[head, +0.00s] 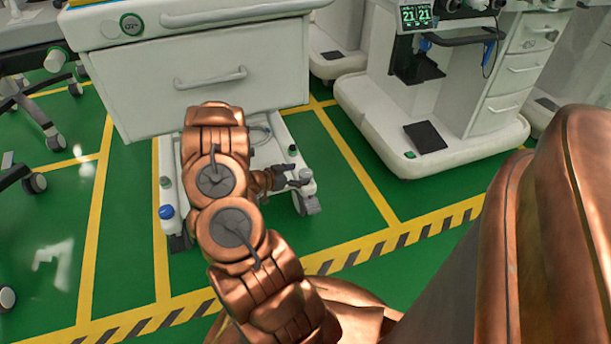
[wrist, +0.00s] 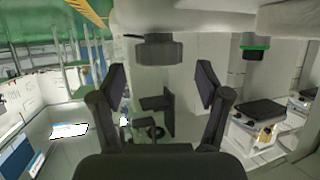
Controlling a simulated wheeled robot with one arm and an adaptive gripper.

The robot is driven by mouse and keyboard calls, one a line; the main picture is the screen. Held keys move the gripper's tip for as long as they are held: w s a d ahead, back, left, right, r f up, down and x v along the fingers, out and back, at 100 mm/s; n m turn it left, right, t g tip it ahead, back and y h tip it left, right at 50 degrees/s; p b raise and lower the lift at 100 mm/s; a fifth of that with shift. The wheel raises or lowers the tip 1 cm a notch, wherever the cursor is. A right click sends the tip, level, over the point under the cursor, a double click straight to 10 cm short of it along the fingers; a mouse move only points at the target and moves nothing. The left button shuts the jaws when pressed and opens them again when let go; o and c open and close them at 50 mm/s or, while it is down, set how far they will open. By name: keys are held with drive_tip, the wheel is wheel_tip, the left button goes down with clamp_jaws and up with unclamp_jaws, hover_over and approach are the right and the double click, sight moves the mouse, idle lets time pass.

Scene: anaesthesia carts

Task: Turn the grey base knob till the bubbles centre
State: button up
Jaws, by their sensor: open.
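The grey base knob (wrist: 158,48) shows in the wrist view as a dark ribbed cylinder under a pale surface. It lies just beyond the gap between my fingertips. My gripper (wrist: 161,76) is open, with one finger on each side and nothing between them. In the head view, my gripper (head: 287,176) is low at the right side of the cart's white base, close to a grey knob (head: 305,174) on the base's front right corner. I cannot tell whether a finger touches it. I cannot make out any level bubbles.
The white cart drawer (head: 215,85) overhangs the base. A blue knob (head: 166,212) is on the base's left leg. A green-ringed knob (wrist: 255,52) is right of the grey one in the wrist view. Another cart's wide base (head: 400,150) stands right. Green floor is open in front.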

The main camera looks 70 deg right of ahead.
sight(304, 172)
drive_tip(key=shift+b+x, duration=0.6)
drive_tip(key=shift+x, duration=1.3)
drive_tip(key=shift+c, duration=0.4)
drive_tip(key=c, duration=1.1)
drive_tip(key=shift+w+a+r+p, duration=0.1)
drive_tip(key=shift+r+p, duration=0.1)
drive_tip(key=shift+p, duration=0.8)
drive_tip(key=p, duration=0.3)
drive_tip(key=shift+w+n+t, duration=0.1)
drive_tip(key=shift+n+t, duration=0.2)
drive_tip(key=shift+t, duration=0.1)
drive_tip(key=p, duration=0.3)
drive_tip(key=shift+n+t+h, duration=0.3)
drive_tip(key=shift+h, duration=0.1)
drive_tip(key=shift+f, duration=0.15)
